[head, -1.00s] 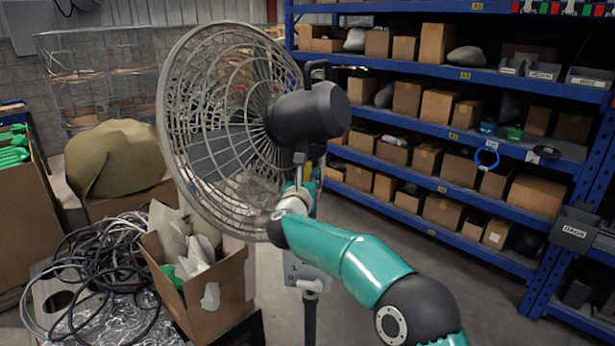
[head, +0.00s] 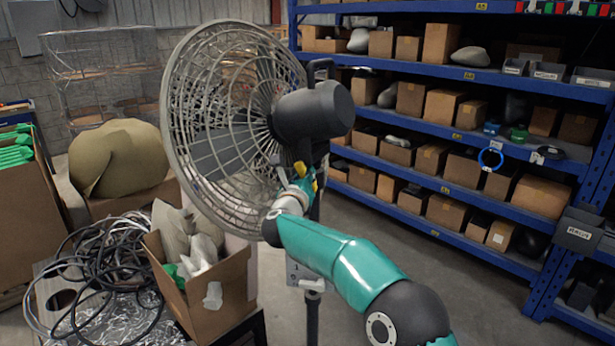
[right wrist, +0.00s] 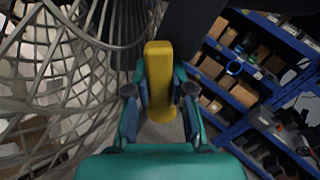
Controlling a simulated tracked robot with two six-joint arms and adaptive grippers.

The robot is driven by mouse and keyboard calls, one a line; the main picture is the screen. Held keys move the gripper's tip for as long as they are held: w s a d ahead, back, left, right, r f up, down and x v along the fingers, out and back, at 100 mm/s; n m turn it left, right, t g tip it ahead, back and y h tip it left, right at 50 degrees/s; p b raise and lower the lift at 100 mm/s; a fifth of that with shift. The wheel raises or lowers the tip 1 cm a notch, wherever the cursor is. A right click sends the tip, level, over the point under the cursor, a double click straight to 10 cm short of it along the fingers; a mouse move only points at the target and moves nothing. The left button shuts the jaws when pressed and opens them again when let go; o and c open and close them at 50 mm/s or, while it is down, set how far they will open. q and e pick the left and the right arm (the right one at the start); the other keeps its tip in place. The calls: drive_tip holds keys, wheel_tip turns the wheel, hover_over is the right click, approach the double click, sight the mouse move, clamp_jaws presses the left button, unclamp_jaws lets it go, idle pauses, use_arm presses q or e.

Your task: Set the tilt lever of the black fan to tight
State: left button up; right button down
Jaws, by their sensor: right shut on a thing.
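The black fan (head: 312,110) stands on a pole, its round wire cage (head: 200,130) facing left and its dark motor housing at the right. The yellow tilt lever (right wrist: 159,80) is upright in the middle of the right wrist view, between my fingers. My right gripper (right wrist: 160,100) is shut on it, one finger on each side. In the head view, my right gripper (head: 303,180) is just below the motor housing, behind the cage, with some yellow showing there. The lever's pivot is largely hidden by the gripper. My left gripper is not in view.
A blue shelf rack (head: 470,140) with cardboard boxes fills the right and back. An open carton (head: 205,295) and a pile of black cable (head: 95,265) are at the lower left. The floor between fan and rack is clear.

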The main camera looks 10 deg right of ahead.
drive_tip(key=shift+w+a+f+n, duration=0.15)
drive_tip(key=shift+a+n, duration=0.2)
drive_tip(key=shift+n, duration=0.65)
drive_tip(key=c, duration=1)
unclamp_jaws()
drive_tip(key=shift+a, duration=0.1)
drive_tip(key=shift+d, duration=0.2)
